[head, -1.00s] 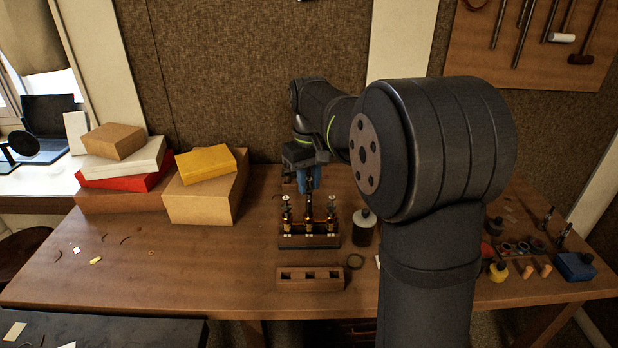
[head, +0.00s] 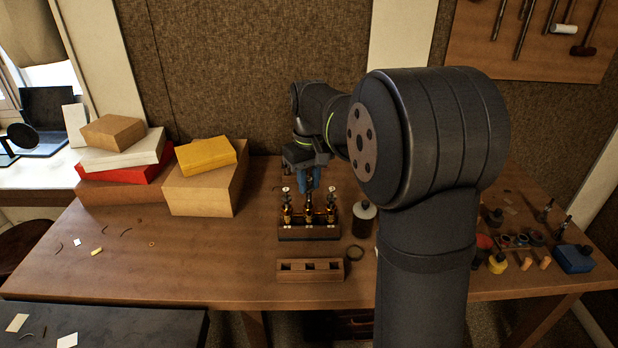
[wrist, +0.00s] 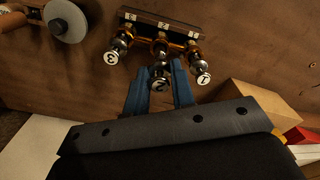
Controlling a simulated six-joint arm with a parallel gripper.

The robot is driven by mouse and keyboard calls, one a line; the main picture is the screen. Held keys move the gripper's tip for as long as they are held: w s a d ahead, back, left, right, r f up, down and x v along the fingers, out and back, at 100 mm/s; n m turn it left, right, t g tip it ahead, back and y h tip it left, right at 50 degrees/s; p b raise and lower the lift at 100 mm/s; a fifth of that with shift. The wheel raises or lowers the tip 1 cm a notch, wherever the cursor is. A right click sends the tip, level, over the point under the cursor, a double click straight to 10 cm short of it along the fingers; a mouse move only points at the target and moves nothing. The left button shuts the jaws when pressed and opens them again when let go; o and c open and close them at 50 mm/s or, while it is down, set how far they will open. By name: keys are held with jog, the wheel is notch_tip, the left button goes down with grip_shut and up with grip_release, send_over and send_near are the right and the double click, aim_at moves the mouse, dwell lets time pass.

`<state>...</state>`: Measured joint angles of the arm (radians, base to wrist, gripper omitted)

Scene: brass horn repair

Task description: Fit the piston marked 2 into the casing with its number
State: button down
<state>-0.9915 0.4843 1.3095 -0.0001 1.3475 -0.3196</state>
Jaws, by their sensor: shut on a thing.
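The valve block (head: 310,234) stands upright on the bench with three brass casings in a row. My gripper (head: 308,180) points down over the middle casing. Its blue fingers (wrist: 158,92) are shut on the piston marked 2 (wrist: 160,76), whose white numbered cap faces the wrist camera. This piston is upright and lined up with the middle casing (wrist: 160,47); how deep its lower end sits is hidden. The piston marked 3 (wrist: 115,52) and the piston marked 1 (wrist: 201,72) stand in the outer casings, on either side of my fingers.
A wooden rack (head: 310,277) with three square holes, all empty, lies in front of the block. A dark bottle (head: 363,222) stands close on the right. Stacked boxes (head: 205,190) fill the back left. The bench is mostly clear on the left.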

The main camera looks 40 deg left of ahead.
jog(key=shift+f, duration=1.65)
jog(key=c, duration=0.8)
grip_release()
jog(key=shift+r, duration=3.5)
jog(key=shift+f, duration=3.5)
